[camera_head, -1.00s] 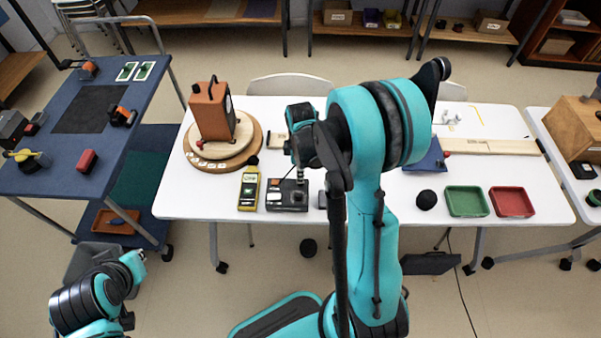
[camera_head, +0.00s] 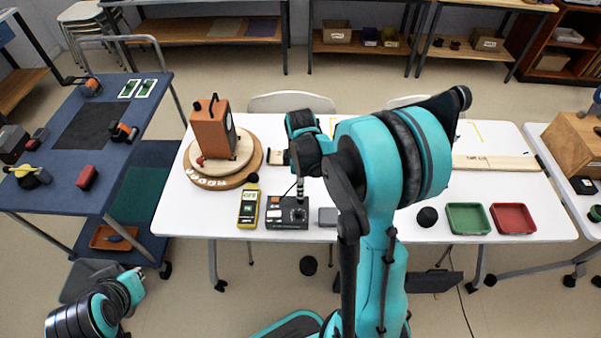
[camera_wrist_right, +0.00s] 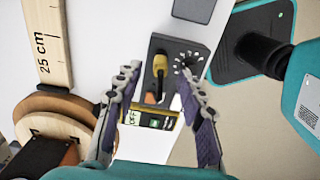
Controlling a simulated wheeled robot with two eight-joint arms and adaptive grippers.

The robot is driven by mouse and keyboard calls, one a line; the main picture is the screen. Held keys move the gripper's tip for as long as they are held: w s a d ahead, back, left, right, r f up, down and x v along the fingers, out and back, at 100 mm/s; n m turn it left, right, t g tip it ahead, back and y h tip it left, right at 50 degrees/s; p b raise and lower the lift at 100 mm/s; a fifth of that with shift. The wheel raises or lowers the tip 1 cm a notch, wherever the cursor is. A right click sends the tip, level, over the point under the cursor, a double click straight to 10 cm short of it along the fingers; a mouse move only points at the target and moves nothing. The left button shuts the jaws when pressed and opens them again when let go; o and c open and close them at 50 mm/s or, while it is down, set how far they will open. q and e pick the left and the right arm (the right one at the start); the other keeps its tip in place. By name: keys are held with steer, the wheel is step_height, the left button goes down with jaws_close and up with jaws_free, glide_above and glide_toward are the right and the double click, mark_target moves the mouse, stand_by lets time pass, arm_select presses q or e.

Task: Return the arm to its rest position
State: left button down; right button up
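My right arm (camera_head: 385,250) rises from the bottom of the head view and bends over the white table. Its right gripper (camera_head: 300,188) points down above a black control box (camera_head: 288,222). In the right wrist view the two fingers of the right gripper (camera_wrist_right: 160,100) are spread apart with nothing held between them. The control box (camera_wrist_right: 172,70) and a yellow meter (camera_wrist_right: 160,118) lie beyond the fingers.
An orange box (camera_head: 212,130) stands on a round wooden turntable (camera_head: 245,165). A yellow meter (camera_head: 249,208), grey block (camera_head: 328,217), black ball (camera_head: 427,216), green tray (camera_head: 450,224) and red tray (camera_head: 500,224) line the front edge. A blue cart (camera_head: 60,200) stands left.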

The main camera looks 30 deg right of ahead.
step_height(320, 180, up, 8)
steer(key=shift+r, duration=0.2)
steer(key=s+a+r+m+t, duration=0.4)
steer(key=s+a+m+t, duration=0.3)
steer(key=s+a+m, duration=0.3)
steer(key=shift+s+a+r+m, duration=0.35)
steer(key=shift+s+m, duration=0.2)
steer(key=shift+m, duration=0.35)
